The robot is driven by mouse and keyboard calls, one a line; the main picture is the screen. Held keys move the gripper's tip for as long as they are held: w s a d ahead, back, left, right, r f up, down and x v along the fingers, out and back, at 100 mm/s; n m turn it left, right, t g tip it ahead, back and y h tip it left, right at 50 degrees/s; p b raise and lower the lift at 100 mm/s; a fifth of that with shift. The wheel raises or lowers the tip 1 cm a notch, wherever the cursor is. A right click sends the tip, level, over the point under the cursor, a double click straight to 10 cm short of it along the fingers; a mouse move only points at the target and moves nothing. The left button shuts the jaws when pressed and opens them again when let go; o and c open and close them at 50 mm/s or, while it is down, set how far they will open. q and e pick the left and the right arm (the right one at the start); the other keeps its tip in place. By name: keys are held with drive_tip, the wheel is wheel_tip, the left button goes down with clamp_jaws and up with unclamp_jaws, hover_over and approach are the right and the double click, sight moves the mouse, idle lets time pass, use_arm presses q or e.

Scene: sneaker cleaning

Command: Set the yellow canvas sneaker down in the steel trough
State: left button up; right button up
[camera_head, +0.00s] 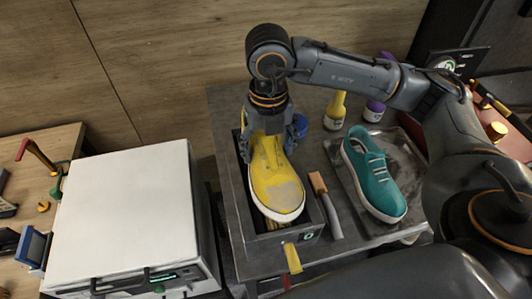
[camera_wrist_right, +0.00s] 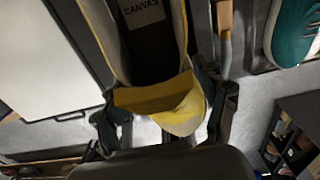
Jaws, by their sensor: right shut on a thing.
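The yellow canvas sneaker (camera_head: 275,185) is in my right gripper (camera_head: 272,140), toe pointing to the front of the head view. The gripper is shut on its heel end; in the right wrist view the fingers sit on both sides of the yellow heel (camera_wrist_right: 165,100), and a dark insole marked CANVAS shows inside the shoe. The sneaker is lined up lengthwise over the steel trough (camera_head: 296,238), a dark grey open box, and hides most of its inside. I cannot tell whether the sole touches the trough's bottom. My left gripper is not in view.
Right of the trough lie a wooden-handled brush (camera_head: 326,205) and a teal sneaker (camera_head: 372,178) on a tray. A yellow bottle (camera_head: 337,110) and a purple jar (camera_head: 373,111) stand behind. A white-topped box (camera_head: 125,215) stands close on the left.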

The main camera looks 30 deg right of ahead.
sight(266, 159)
drive_tip(key=f+p, duration=0.2)
drive_tip(key=f, duration=0.1)
drive_tip(key=shift+w+a+f, duration=0.1)
drive_tip(key=shift+w, duration=0.25)
drive_tip(key=shift+f, duration=0.5)
drive_tip(key=o, duration=1.5)
drive_tip(key=shift+c, duration=0.2)
